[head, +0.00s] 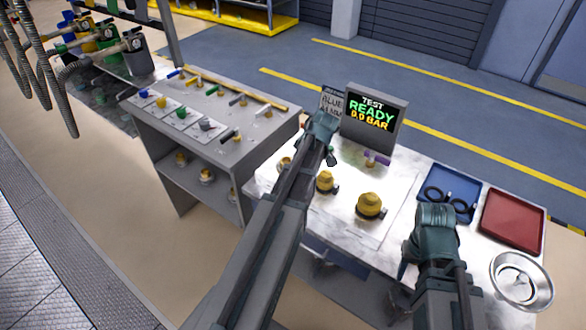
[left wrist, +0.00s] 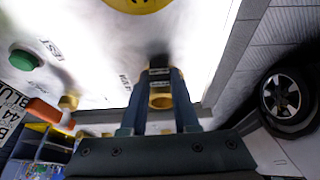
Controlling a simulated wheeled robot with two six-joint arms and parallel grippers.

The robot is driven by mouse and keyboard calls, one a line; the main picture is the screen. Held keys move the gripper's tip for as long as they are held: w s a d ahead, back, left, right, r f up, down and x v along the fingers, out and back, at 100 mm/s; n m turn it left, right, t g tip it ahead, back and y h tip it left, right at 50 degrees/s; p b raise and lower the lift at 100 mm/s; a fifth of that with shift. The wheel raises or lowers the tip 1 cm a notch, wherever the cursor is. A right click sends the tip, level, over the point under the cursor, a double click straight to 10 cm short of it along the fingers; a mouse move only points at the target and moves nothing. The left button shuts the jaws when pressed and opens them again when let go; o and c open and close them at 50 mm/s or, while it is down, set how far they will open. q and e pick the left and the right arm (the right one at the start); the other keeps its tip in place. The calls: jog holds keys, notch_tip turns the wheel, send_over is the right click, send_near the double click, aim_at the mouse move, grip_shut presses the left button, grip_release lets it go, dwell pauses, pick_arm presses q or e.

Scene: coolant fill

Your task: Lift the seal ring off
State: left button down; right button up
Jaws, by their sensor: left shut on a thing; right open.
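In the left wrist view my left gripper (left wrist: 160,105) is shut on a small brass-coloured part (left wrist: 160,97) with a dark end, held over the white worktop. In the head view my left gripper (head: 328,150) is over the bench's back left, its fingers mostly hidden by the arm. Black rings (head: 433,194), which look like seal rings, lie in the blue tray (head: 468,186). I cannot tell whether the held part carries a ring. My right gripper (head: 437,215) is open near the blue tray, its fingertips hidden.
Yellow domed fittings (head: 370,205) and a purple-handled valve (head: 377,159) stand on the white bench. A screen (head: 373,115) reads "TEST READY 0.0 BAR". A red tray (head: 514,220) and a metal bowl (head: 521,281) are at right. A grey rack (head: 160,130) holds coloured-handled valves at left.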

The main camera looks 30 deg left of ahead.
dwell(0.3)
pick_arm(q)
jog(key=shift+r+p, duration=0.5)
jog(key=shift+p, duration=0.1)
notch_tip(320, 180, up, 3)
jog(key=p, duration=0.3)
jog(key=s+d, duration=0.9)
jog(key=s, duration=0.4)
jog(key=shift+d+r+p, duration=0.15)
jog(key=shift+r+p, duration=0.25)
jog(key=shift+r, duration=0.05)
